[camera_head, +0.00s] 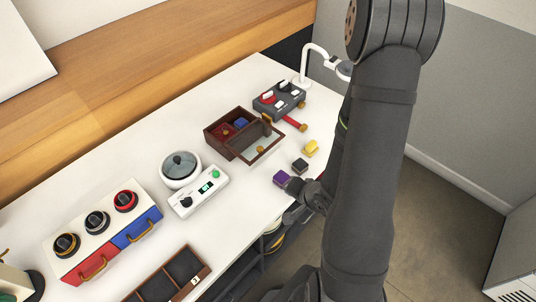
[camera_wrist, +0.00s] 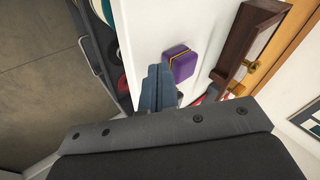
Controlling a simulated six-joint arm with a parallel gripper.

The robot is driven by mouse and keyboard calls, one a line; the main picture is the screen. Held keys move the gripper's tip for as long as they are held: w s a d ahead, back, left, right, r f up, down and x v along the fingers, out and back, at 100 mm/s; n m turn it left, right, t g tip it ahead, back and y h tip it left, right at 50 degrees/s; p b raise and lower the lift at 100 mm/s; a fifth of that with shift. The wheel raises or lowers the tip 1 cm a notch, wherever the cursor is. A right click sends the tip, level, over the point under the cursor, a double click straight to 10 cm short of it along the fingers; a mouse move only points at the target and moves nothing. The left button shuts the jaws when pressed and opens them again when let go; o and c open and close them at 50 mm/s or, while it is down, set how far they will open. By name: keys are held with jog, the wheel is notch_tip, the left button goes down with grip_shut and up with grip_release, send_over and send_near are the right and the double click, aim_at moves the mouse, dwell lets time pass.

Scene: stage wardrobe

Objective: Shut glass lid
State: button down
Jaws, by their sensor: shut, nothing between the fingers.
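A dark brown wooden box (camera_head: 208,134) stands on the white table in the head view. Its wood-framed glass lid (camera_head: 271,155) lies swung open on the box's right side, with a small gold knob near it. The open box shows a red and a blue piece inside. In the wrist view a brown wooden frame with a pale pane (camera_wrist: 235,50) stands at the upper right. My gripper (camera_head: 293,188) is at the table's front edge, right by a purple block (camera_head: 281,178), apart from the lid. In the wrist view its fingers (camera_wrist: 160,84) are together and empty.
A grey switch panel (camera_head: 279,101) with a red handle stands behind. A white cooker (camera_head: 180,184) with a round glass cover and a control box (camera_head: 198,190) stand left.

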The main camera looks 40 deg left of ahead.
notch_tip(320, 180, up, 8)
jog(key=d+m+y, duration=0.1)
jog(key=m+y, duration=0.3)
jog(key=y, duration=0.4)
send_near(244, 143)
jog(key=shift+w+d+r+t, duration=0.4)
jog(key=shift+w+d+r, duration=0.15)
jog(key=shift+r, duration=0.1)
jog(key=x, duration=0.3)
jog(key=s+r+x, duration=0.1)
jog(key=x, duration=0.3)
jog(key=r+x, duration=0.1)
jog(key=x, duration=0.3)
jog(key=shift+s+a, duration=0.3)
jog(key=shift+s, duration=0.05)
jog(key=v, duration=1.4)
jog(key=shift+d+r, duration=0.15)
jog(key=shift+d, duration=0.1)
jog(key=x, duration=1.4)
